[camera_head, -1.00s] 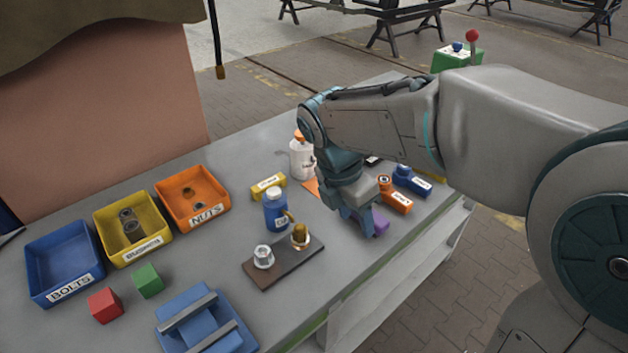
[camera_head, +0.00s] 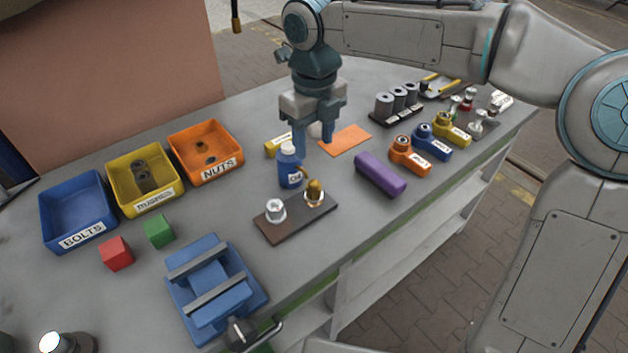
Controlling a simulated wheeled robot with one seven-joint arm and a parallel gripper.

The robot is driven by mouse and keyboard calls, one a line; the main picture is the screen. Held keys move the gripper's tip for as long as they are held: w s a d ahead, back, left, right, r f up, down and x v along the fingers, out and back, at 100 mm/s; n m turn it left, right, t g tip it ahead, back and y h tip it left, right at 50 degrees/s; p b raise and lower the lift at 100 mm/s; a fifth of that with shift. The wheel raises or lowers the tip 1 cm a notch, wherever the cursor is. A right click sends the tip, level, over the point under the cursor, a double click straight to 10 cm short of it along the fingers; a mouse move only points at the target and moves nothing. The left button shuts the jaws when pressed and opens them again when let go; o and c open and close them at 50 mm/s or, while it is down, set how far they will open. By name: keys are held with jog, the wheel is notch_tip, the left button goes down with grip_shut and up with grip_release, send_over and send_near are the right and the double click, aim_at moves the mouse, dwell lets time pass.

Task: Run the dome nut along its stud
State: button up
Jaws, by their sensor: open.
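A dark brown board (camera_head: 300,222) lies on the bench and carries two fittings. The right one is a brass, dome-topped piece (camera_head: 314,193) on a pale base; I take it for the dome nut. The left one is a silver nut-like piece (camera_head: 275,210). The studs themselves are hard to make out. My gripper (camera_head: 313,148) points down with its fingers apart and empty, above and behind the board. It is clear of both fittings.
A blue bottle (camera_head: 290,168) stands just behind the board. A purple block (camera_head: 380,174) lies to its right. Orange (camera_head: 409,156), blue (camera_head: 432,141) and yellow labelled parts stand further right. Bins, including the orange one (camera_head: 238,152), and a blue fixture (camera_head: 213,285) are left.

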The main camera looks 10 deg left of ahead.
aim_at(314, 184)
notch_tip(314, 184, down, 11)
jog(key=shift+f+b, duration=0.2)
jog(key=shift+b, duration=0.7)
jog(key=c, duration=1)
